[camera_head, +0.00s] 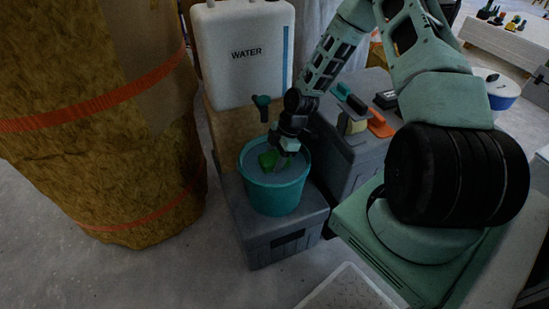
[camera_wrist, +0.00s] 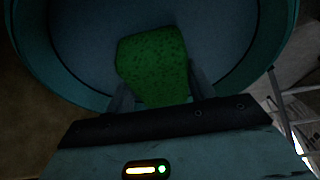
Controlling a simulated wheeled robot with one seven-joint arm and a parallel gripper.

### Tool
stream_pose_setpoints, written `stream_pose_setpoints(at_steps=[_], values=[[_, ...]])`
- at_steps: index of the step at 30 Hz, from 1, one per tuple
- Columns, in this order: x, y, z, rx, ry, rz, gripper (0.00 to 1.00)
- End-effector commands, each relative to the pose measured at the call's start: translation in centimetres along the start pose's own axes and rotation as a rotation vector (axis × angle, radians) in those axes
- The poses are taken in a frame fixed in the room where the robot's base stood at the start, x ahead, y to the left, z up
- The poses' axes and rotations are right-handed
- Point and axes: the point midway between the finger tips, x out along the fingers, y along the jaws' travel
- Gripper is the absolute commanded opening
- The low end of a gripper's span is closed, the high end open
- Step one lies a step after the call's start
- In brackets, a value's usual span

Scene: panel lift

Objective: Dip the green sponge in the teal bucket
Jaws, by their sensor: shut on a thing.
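The teal bucket (camera_head: 273,196) stands upright on a grey box below the water tank's tap. My gripper (camera_head: 281,152) points down into the bucket's mouth and is shut on the green sponge (camera_head: 268,159). In the wrist view the green sponge (camera_wrist: 153,66) sits between the two fingers of my gripper (camera_wrist: 160,92), inside the ring of the teal bucket's rim (camera_wrist: 40,62). The bucket's inside looks blue-grey, like water. I cannot tell whether the sponge touches it.
A white water tank (camera_head: 243,52) with a dark teal tap (camera_head: 262,103) stands behind the bucket. A large wrapped insulation roll (camera_head: 95,130) is at left. A grey case (camera_head: 352,160) at right carries an orange-handled tool (camera_head: 380,123) and other small things.

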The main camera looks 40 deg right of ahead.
Motion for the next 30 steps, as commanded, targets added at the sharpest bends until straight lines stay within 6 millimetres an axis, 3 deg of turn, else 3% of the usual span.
stream_pose_setpoints(at_steps=[30], values=[[-8.1, 0.0, -3.4, 0.0, 0.0, 0.0, 0.36]])
